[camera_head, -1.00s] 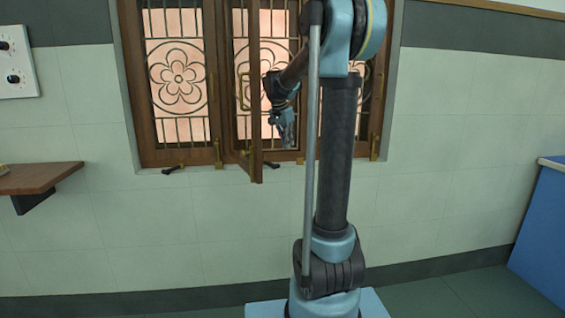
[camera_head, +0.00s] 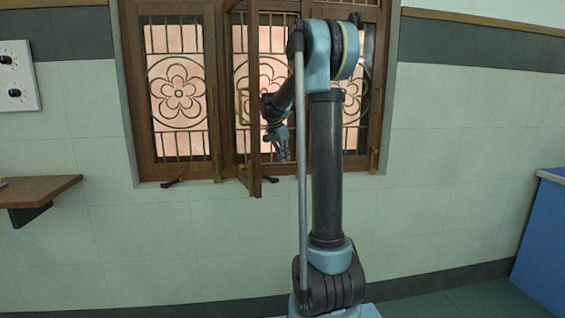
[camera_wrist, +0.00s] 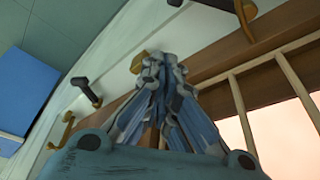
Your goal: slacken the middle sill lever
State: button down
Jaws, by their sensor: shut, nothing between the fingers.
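The middle sill lever (camera_head: 270,179) is a small dark handle at the window's bottom edge, just right of the swung-out sash. Another dark lever (camera_head: 172,182) lies on the sill at left. My gripper (camera_head: 285,158) is shut and empty, pointing down in front of the window, a little above and right of the middle lever. In the wrist view my closed fingers (camera_wrist: 162,65) reach toward the sill. Two dark levers show there: one left (camera_wrist: 85,90), one cut off at the top (camera_wrist: 224,5), likely the middle one. I see no contact with either.
The open wooden sash (camera_head: 253,100) with a brass pull juts out left of my gripper. Brass catches, one at the right (camera_head: 374,160), line the frame. A wooden shelf (camera_head: 50,187) is at left, a blue cabinet (camera_head: 535,235) at right. My arm hides part of the sill.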

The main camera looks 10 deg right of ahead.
aim_at(269, 179)
jog(key=x, duration=0.7)
jog(key=shift+d+f, duration=0.1)
jog(key=shift+f, duration=0.2)
jog(key=shift+s+a, duration=0.6)
jog(key=shift+a, duration=0.3)
jog(key=shift+s+a+f, duration=0.1)
jog(key=shift+s+a, duration=0.4)
jog(key=shift+a, duration=0.25)
